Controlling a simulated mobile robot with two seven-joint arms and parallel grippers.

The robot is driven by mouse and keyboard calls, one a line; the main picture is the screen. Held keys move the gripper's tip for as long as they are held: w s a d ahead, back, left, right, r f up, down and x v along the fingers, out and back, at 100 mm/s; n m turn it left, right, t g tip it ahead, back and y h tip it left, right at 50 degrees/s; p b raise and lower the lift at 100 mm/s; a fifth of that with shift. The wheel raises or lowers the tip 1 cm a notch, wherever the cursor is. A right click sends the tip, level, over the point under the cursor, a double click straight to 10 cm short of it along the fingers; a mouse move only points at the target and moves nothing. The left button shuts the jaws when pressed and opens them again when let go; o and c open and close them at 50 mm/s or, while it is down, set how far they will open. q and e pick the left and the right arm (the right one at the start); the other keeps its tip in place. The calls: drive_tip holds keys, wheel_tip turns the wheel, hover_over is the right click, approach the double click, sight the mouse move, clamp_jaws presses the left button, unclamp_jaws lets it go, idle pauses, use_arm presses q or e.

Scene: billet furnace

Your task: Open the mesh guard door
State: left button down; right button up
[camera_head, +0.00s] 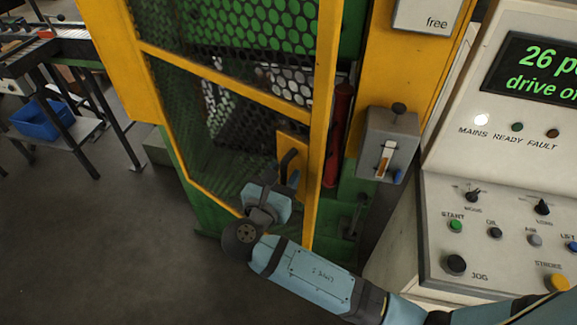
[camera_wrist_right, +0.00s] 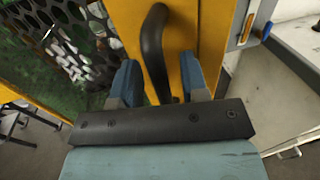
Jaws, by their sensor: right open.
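The mesh guard door (camera_head: 322,120) has a yellow frame with dark perforated mesh and stands in front of the green machine. A black curved handle (camera_head: 287,165) sits on a yellow plate (camera_head: 298,150) at the door's right side. The handle (camera_wrist_right: 154,50) also shows in the right wrist view. My right gripper (camera_head: 277,190) is at the handle's lower part. In the right wrist view its two blue fingers (camera_wrist_right: 160,80) are apart, with the handle between them; I cannot tell whether they touch it. My left gripper is not in view.
A grey latch box (camera_head: 388,145) is mounted on the yellow post right of the door. A control panel (camera_head: 480,215) with buttons stands at the right. A rack with a blue bin (camera_head: 42,120) is at the left. The floor left of the door is clear.

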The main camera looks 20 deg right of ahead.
drive_tip(key=shift+w+d, duration=0.1)
drive_tip(key=shift+r, duration=0.1)
clamp_jaws()
idle(0.4)
